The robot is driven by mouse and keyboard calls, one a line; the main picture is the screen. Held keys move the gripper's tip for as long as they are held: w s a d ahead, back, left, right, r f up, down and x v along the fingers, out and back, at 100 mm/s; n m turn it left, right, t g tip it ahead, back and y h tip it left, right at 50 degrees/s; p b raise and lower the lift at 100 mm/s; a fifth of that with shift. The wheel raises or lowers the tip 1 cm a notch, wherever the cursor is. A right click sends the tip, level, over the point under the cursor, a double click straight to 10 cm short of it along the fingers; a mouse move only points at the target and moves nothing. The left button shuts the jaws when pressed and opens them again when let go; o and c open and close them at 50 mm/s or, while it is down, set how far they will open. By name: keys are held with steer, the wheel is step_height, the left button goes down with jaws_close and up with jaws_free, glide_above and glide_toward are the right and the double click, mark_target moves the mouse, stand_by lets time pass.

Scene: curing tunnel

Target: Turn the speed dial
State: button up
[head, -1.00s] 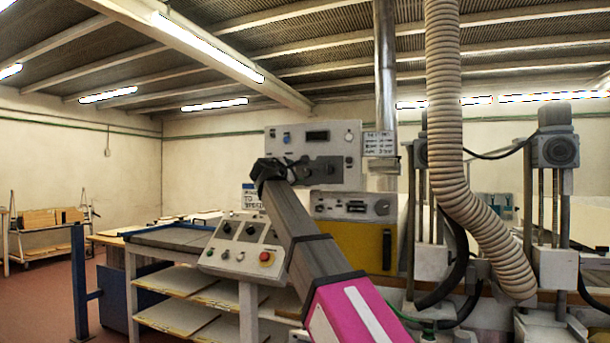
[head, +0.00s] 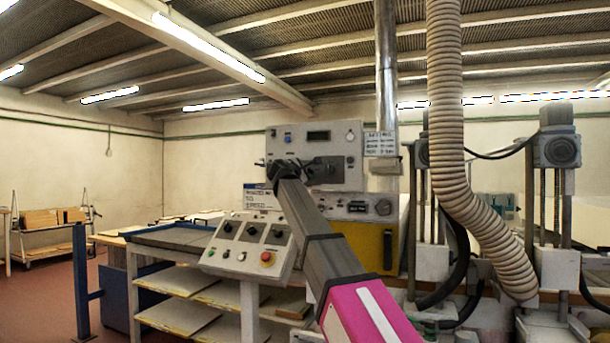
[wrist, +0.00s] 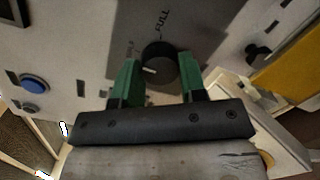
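The speed dial (wrist: 158,65) is a round black knob with a white pointer mark, set on a grey panel below the printed word FULL, in the wrist view. Its pointer is toward the left. My gripper (wrist: 157,75) is open, with one green finger on each side of the dial. I cannot tell whether the fingers touch it. In the head view my gripper (head: 304,166) is in front of the upper grey control panel (head: 340,140), and the dial is not clearly seen there.
A blue button (wrist: 33,82) sits left of the dial. A yellow cabinet (head: 362,238) is behind the arm, and a ribbed hose (head: 446,110) hangs at right.

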steer(key=shift+c, duration=1.3)
steer(key=shift+s+d+r+m+g+y, duration=0.1)
steer(key=shift+m+y, duration=0.15)
steer(key=shift+m, duration=1.9)
steer(key=shift+w+a+m+g+y, duration=0.1)
steer(key=shift+m+y, duration=0.2)
steer(key=shift+m, duration=1.9)
steer(key=shift+s+d+r+m+g+y, duration=0.1)
steer(key=shift+m+y, duration=0.15)
steer(key=shift+m, duration=1.9)
steer(key=shift+f, duration=0.1)
steer(key=o, duration=0.9)
